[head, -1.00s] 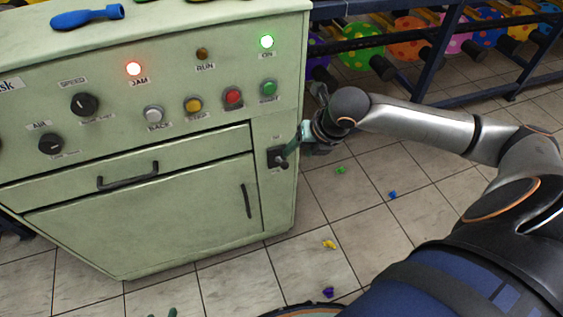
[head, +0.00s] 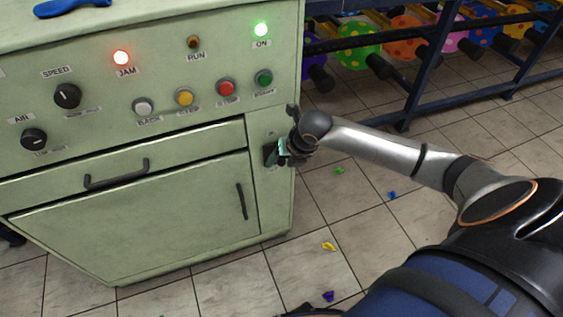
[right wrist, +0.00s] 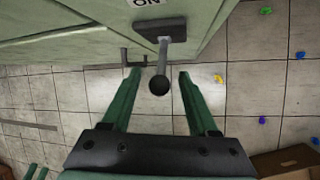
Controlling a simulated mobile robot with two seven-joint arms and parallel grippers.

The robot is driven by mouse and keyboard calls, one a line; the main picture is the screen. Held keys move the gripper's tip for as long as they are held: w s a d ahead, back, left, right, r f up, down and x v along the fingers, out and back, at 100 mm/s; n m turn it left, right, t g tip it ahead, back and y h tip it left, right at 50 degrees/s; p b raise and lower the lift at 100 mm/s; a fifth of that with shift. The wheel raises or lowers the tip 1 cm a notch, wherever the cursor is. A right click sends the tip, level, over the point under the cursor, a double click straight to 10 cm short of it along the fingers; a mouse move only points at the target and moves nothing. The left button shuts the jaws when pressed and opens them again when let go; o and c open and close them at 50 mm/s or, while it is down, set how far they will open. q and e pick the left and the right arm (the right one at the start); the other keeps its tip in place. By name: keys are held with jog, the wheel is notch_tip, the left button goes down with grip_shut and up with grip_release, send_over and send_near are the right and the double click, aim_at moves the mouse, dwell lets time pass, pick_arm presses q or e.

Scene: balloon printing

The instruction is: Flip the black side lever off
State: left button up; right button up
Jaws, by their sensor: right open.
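The black side lever (right wrist: 160,85) has a dark base plate, a grey shaft and a round black knob. Its base (head: 270,152) also shows in the head view, low on the right of the green machine's front. In the right wrist view the shaft points down toward me, and part of an ON label (right wrist: 150,2) shows above the base. My right gripper (right wrist: 159,72) is open, its green fingers on either side of the knob with gaps visible. In the head view my right gripper (head: 284,149) hides most of the lever. Two green tips at the right wrist view's lower left edge look like my left gripper's.
The machine (head: 200,215) has a lit red JAM lamp (head: 121,58) and a lit green ON lamp (head: 261,30). A dark rack (head: 425,60) with balloons stands behind at right. Small coloured scraps lie on the open tiled floor. A brown box (right wrist: 288,162) shows at lower right.

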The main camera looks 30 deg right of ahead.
grip_shut()
dwell(0.5)
dwell(0.9)
